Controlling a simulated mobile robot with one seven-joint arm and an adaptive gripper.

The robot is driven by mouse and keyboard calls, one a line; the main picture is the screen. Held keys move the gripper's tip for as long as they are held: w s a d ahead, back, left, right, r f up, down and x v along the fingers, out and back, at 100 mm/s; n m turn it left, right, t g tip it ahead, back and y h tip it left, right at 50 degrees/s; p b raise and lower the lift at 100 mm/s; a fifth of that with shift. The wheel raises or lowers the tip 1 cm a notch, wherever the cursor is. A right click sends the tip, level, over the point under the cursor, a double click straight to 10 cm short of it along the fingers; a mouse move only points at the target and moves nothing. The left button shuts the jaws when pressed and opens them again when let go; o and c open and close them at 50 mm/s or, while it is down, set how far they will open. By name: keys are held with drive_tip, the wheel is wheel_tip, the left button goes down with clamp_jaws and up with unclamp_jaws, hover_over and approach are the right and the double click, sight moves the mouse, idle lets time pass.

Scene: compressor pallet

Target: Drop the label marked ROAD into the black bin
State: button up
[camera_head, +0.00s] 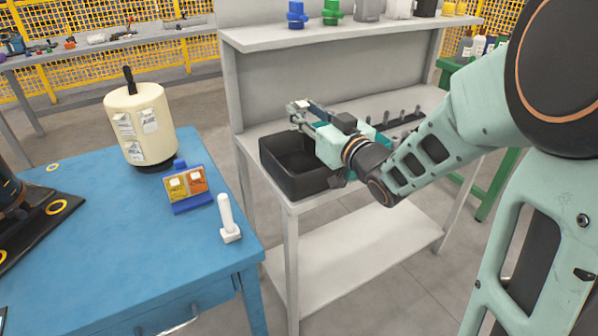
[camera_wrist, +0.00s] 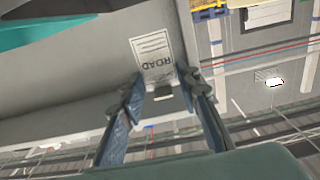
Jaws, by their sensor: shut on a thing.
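My gripper (camera_head: 298,113) is shut on the label marked ROAD. In the wrist view, the white label (camera_wrist: 153,55) with dark lettering stands between the fingertips (camera_wrist: 160,88). In the head view it is too small to read. The black bin (camera_head: 281,174) is open-topped and stands at the left end of the grey bench. My gripper is level, points left and is over or just behind the bin's back rim; I cannot tell which. My arm hides the bin's right side.
A cream tank (camera_head: 141,128) with several labels stands on the blue table (camera_head: 110,240). A blue holder (camera_head: 188,190) with yellow and orange pieces and a white upright tool (camera_head: 228,220) stand near its right edge. An upper shelf (camera_head: 340,35) with bottles overhangs the grey bench (camera_head: 300,205).

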wheel_tip(320, 180, down, 3)
drive_tip(key=shift+r+b, duration=0.1)
drive_tip(key=shift+b, duration=0.65)
drive_tip(key=o, duration=1.2)
drive_tip(key=shift+c, duration=0.2)
drive_tip(key=v, duration=0.7)
drive_tip(key=shift+s+d, duration=0.15)
drive_tip(key=shift+s, duration=0.05)
